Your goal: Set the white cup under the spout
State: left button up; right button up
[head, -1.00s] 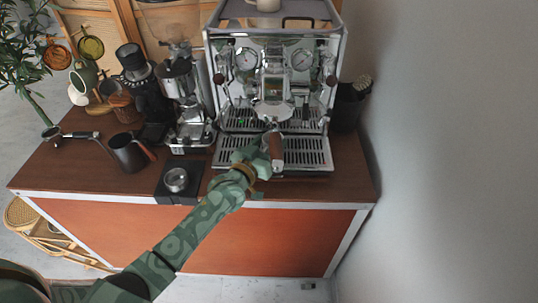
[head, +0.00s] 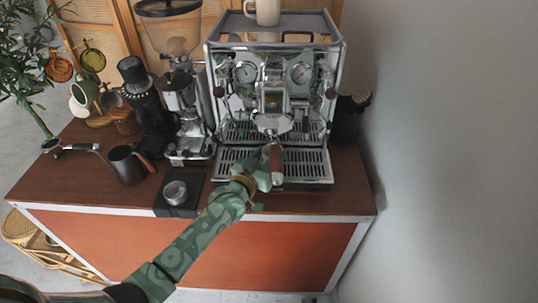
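The white cup (head: 268,12) stands upright on top of the espresso machine (head: 325,60), its handle pointing left. The spout area under the group head (head: 272,118) is in the middle of the machine, partly hidden behind the brown portafilter handle (head: 276,160). The drip tray (head: 308,168) below shows no cup. My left gripper (head: 262,172) is low in front of the drip tray, at the left side of the brown handle. Whether its fingers touch or hold the handle I cannot tell. My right gripper is not in view.
A grinder (head: 183,95) and a black grinder (head: 145,105) stand left of the machine. A dark pitcher (head: 126,165), a tamping stand (head: 178,198) and a loose portafilter (head: 75,148) are on the counter. A black container (head: 348,118) is at right, near the wall.

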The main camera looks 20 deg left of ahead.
pick_arm(q)
jog(key=o, duration=1.2)
jog(key=shift+o, duration=0.2)
jog(key=shift+s, duration=0.1)
jog(key=p+v, duration=0.2)
jog(key=v, duration=1.4)
jog(key=shift+s+f, duration=0.1)
jog(key=shift+f, duration=0.05)
